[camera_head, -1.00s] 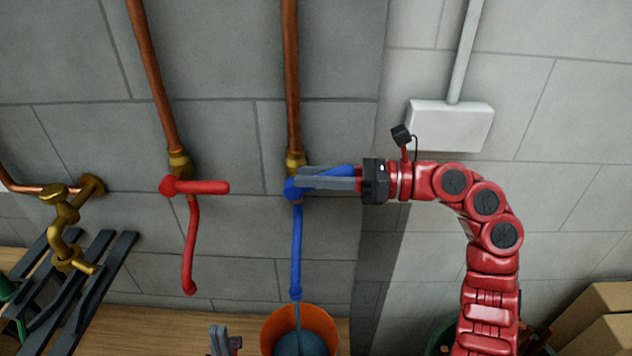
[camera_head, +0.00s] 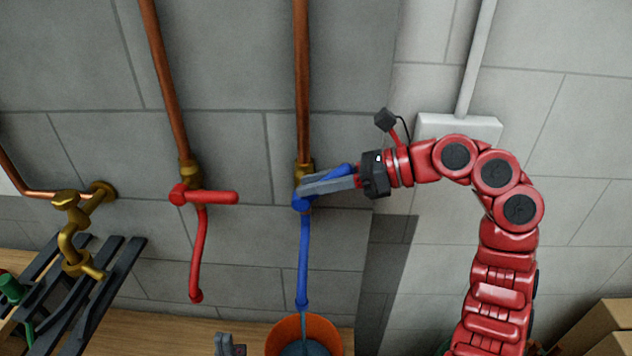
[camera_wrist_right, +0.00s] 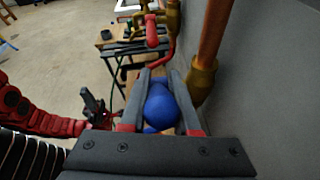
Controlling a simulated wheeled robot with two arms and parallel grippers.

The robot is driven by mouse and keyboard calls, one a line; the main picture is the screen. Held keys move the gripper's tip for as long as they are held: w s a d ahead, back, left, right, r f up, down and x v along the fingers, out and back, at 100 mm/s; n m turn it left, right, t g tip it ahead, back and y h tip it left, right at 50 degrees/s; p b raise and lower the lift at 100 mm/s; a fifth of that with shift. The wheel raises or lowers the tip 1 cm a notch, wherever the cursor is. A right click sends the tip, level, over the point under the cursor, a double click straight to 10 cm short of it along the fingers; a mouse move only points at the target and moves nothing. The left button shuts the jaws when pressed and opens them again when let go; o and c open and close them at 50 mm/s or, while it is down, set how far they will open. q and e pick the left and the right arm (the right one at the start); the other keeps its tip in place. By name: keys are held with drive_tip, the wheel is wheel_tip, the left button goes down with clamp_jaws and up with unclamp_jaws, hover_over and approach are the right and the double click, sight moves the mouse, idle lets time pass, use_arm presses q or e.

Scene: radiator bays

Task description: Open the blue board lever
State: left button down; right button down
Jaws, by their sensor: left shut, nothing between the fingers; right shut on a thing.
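The blue board lever (camera_head: 341,171) sits on a blue tap below a brass fitting on the wall. It points right and tilts upward. My right gripper (camera_head: 318,190) is shut on the lever, with its grey fingers along it. In the right wrist view, the round blue tap part (camera_wrist_right: 160,108) shows between the fingers. A blue spout (camera_head: 304,255) hangs from the tap, and a thin stream shows below its end. My left gripper (camera_head: 229,345) is shut and empty low in the head view, partly cut off by the edge.
An orange bucket (camera_head: 275,337) stands under the blue spout with bluish liquid inside. A red lever (camera_head: 215,197) lies level to the left. A brass tap (camera_head: 72,235) is further left, above a dark rack (camera_head: 115,270). A white box (camera_head: 455,127) is on the wall at right.

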drive_tip(key=c, duration=0.7)
unclamp_jaws()
drive_tip(key=shift+o, duration=0.2)
drive_tip(key=p+v, duration=1.1)
drive_tip(key=v, duration=0.6)
drive_tip(key=shift+d+p, duration=0.25)
drive_tip(key=shift+p, duration=0.05)
drive_tip(key=shift+a, duration=0.1)
